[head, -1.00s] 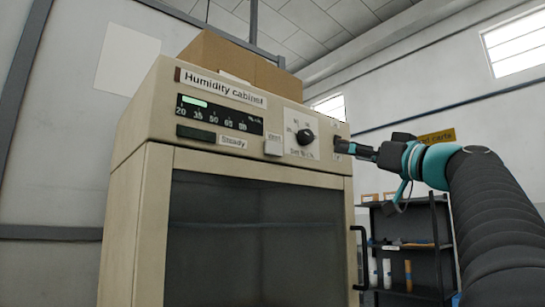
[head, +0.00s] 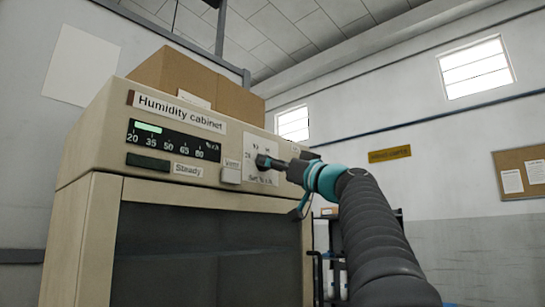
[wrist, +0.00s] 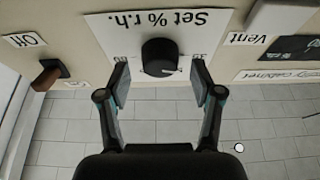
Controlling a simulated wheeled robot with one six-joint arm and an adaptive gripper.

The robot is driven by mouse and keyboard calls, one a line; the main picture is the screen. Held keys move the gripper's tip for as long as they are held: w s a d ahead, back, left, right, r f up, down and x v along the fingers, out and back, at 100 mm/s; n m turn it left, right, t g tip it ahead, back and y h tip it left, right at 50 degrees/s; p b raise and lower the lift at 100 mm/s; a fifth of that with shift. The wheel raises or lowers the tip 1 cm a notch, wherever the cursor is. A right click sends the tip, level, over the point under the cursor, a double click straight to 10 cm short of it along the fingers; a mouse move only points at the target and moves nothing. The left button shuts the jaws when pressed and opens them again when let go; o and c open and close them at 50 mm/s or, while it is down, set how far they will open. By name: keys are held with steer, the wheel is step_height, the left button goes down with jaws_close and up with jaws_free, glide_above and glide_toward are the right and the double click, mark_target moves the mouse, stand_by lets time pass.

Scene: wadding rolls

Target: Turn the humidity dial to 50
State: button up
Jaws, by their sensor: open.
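The humidity dial (wrist: 159,57) is a round black knob on a white plate lettered "Set % r.h." (wrist: 160,24), upside down in the wrist view. A small pale mark shows at its lower right edge; the numbers beside it are partly covered. My gripper (wrist: 160,80) is open, one finger at each side of the dial with gaps, not gripping it. In the head view my gripper (head: 265,161) is in front of the plate and hides the dial. The cabinet's display (head: 172,141) has a green bar ending between 35 and 50.
A "Vent" button (head: 231,174) and a "Steady" label (head: 188,170) are left of the dial. In the wrist view a brown switch (wrist: 47,76) under an "Off" label sits to the left. Cardboard boxes (head: 230,98) stand on the cabinet.

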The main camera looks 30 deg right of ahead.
steer(key=shift+w+a+r, duration=0.15)
steer(key=shift+w, duration=0.25)
steer(key=c, duration=1.1)
steer(key=shift+c, duration=0.2)
steer(key=shift+m, duration=0.4)
steer(key=shift+s+a+r+m+h+p, duration=0.1)
steer(key=shift+m+h+p, duration=1.25)
steer(key=shift+m, duration=1.8)
steer(key=shift+a+r+m+h+p, duration=0.1)
steer(key=shift+m+h+p, duration=0.55)
steer(key=shift+m+h, duration=1.9)
steer(key=shift+d+f+m+y, duration=0.1)
steer(key=shift+m+y, duration=0.4)
steer(key=shift+m, duration=0.4)
